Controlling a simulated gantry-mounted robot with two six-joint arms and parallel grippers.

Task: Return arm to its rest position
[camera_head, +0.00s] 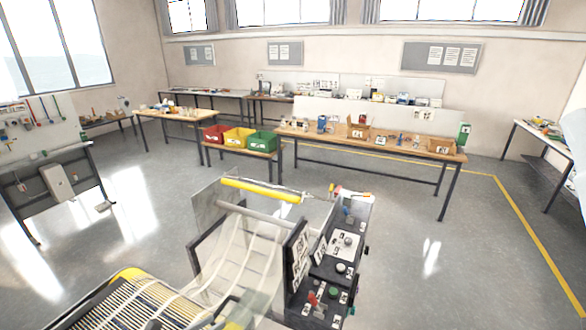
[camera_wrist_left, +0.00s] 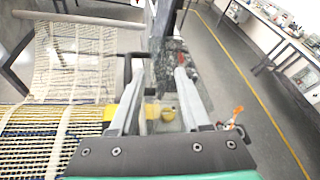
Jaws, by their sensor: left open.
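My left gripper (camera_wrist_left: 157,64) shows in the left wrist view with its two pale fingers apart and nothing between them. The machine's translucent mesh sheet (camera_head: 243,262) slopes down from a roller to a bed of yellow and dark strands (camera_head: 117,309). The mesh (camera_wrist_left: 75,60) also shows at the left of the left wrist view. My right gripper is in neither view.
A dark control box (camera_head: 337,268) with knobs stands right of the mesh. A yellow roller (camera_head: 262,190) lies across the machine's back. Red (camera_head: 215,133), yellow (camera_head: 238,137) and green bins (camera_head: 262,142) stand on a low table behind. The grey floor at right is clear.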

